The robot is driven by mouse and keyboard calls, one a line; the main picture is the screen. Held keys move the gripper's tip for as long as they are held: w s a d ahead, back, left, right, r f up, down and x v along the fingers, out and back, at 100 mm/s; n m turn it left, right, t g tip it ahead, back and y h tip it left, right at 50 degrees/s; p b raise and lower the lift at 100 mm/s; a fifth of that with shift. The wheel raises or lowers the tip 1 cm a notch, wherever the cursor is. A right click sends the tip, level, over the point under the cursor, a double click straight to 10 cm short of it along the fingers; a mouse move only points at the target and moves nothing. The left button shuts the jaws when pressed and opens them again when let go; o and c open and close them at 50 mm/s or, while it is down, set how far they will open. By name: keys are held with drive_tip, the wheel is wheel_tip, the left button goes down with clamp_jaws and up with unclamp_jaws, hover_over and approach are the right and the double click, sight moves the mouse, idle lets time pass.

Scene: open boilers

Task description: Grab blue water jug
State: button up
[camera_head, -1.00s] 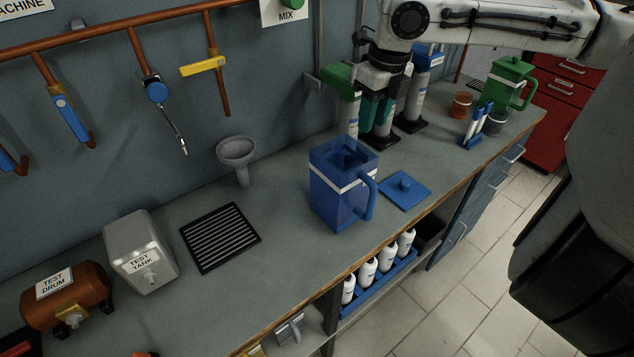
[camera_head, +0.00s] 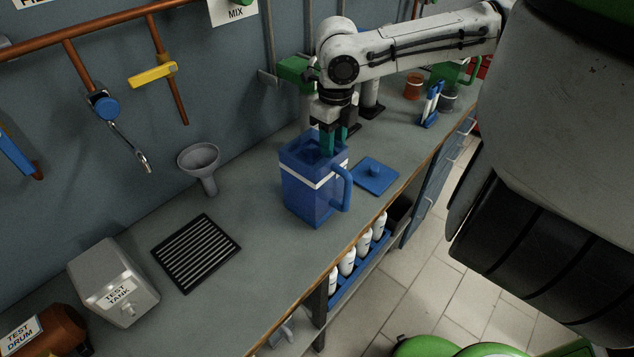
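The blue water jug (camera_head: 305,192) stands upright and open-topped on the grey bench, with a white band round it and its handle towards the right. Its blue lid (camera_head: 376,176) lies flat on the bench to the right of it. My gripper (camera_head: 336,148) points down at the jug's rear right rim, with teal fingers. The fingers look spread apart, one overlapping the jug's opening and one nearer its back right side. I cannot tell whether they touch the jug. The jug's far side is partly hidden.
A grey funnel (camera_head: 200,165), a black grate (camera_head: 196,252) and the test tank (camera_head: 115,284) are to the left. A green jug (camera_head: 452,75), an orange cup (camera_head: 414,86) and a blue rack (camera_head: 431,106) stand at the far right. White bottles (camera_head: 347,262) sit below the bench edge.

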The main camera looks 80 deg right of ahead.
wheel_tip(320, 180, down, 2)
drive_tip(key=shift+f, duration=0.25)
drive_tip(key=shift+c, duration=0.4)
clamp_jaws()
idle(0.9)
